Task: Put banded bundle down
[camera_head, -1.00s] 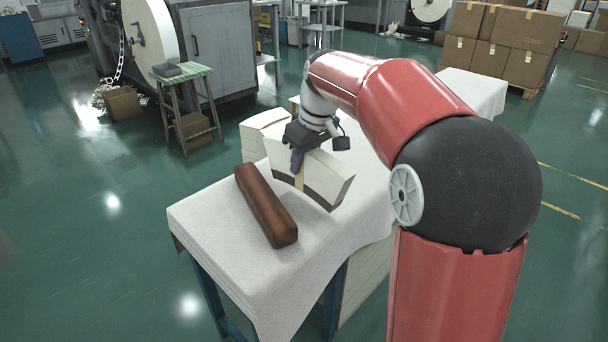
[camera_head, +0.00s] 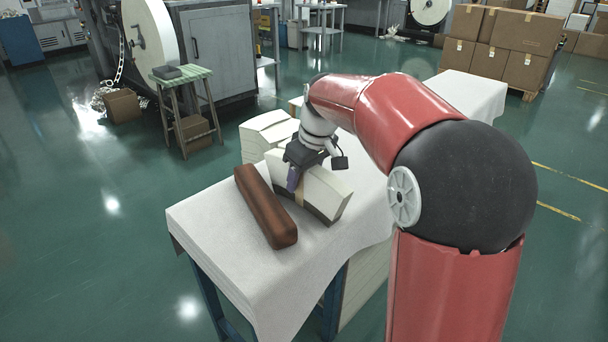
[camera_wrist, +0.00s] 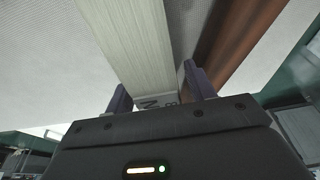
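The banded bundle (camera_head: 325,187) is a thick stack of curved white paper blanks with a dark lower edge and a tan band. My gripper (camera_head: 294,183) has its fingers on both sides of it at the band. In the wrist view the pale stack (camera_wrist: 135,45) runs between the two fingers of my gripper (camera_wrist: 158,92). The bundle stands on edge, low over the white cloth-covered table (camera_head: 225,235); its lower edge looks at or very near the cloth, and I cannot tell if it touches. The wrist hides part of its top.
A long brown block (camera_head: 265,207) lies on the cloth just left of the bundle; it also shows in the wrist view (camera_wrist: 225,40). More white stacks (camera_head: 262,135) stand behind. The cloth in front is clear. A stool (camera_head: 183,85) stands on the floor at left.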

